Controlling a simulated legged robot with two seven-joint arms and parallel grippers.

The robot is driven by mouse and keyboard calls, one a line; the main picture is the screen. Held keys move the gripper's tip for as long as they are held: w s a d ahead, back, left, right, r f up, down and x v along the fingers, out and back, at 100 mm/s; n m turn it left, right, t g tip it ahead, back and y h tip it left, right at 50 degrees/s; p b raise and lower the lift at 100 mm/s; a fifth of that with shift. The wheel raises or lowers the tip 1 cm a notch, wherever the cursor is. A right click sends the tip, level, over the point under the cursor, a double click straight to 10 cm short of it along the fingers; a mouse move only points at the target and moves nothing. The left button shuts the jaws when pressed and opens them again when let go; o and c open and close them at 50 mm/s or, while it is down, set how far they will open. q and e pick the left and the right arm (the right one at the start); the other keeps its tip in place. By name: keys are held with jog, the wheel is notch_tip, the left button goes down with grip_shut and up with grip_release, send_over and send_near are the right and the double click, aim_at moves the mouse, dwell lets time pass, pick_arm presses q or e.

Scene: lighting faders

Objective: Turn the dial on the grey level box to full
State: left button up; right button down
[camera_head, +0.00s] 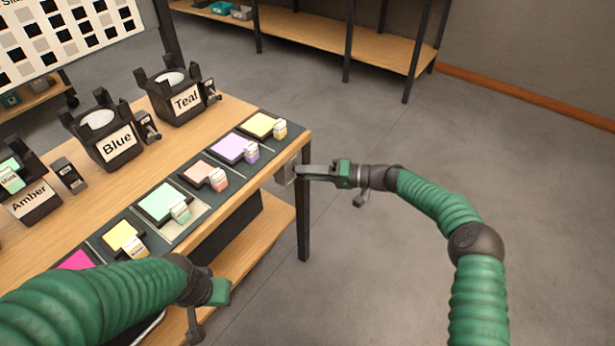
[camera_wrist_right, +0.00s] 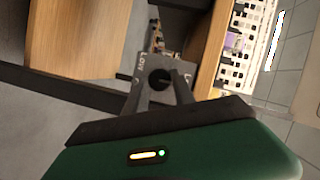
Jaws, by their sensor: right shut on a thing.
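The grey level box (camera_head: 289,168) is fixed at the table's right front corner. In the right wrist view the grey box (camera_wrist_right: 146,67) shows a black round dial (camera_wrist_right: 160,78) and the word "Low" on its left part. Another label at its right is partly hidden by a finger. My right gripper (camera_head: 302,172) reaches the box from the right. In the wrist view its fingers (camera_wrist_right: 160,92) stand on both sides of the dial, shut on it. The dial's pointer position is too small to read. My left gripper (camera_head: 208,312) hangs by the table's front edge, its fingers mostly out of clear view.
The wooden table (camera_head: 236,106) carries a row of coloured panels with small faders, such as a yellow one (camera_head: 260,125). Behind them stand black lamps labelled Teal (camera_head: 186,101), Blue (camera_head: 117,142) and Amber (camera_head: 31,201). The floor right of the table is clear.

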jog(key=shift+s+a+f+m+t+y+p, duration=0.2)
jog(key=shift+m+t+p, duration=1.15)
jog(key=shift+m, duration=4)
jog(key=shift+s+d+f+m+t+p, duration=0.1)
jog(key=shift+f+m+t+p, duration=0.25)
jog(key=shift+m+t, duration=3.45)
jog(key=shift+s+a+f+m+t+y+p, duration=0.1)
jog(key=shift+a+f+m+t+p, duration=0.5)
jog(key=shift+m, duration=6.25)
jog(key=shift+d+r+m+p, duration=0.3)
jog(key=shift+d+m+p, duration=0.1)
jog(key=c, duration=1.1)
grip_release()
jog(key=shift+r, duration=0.1)
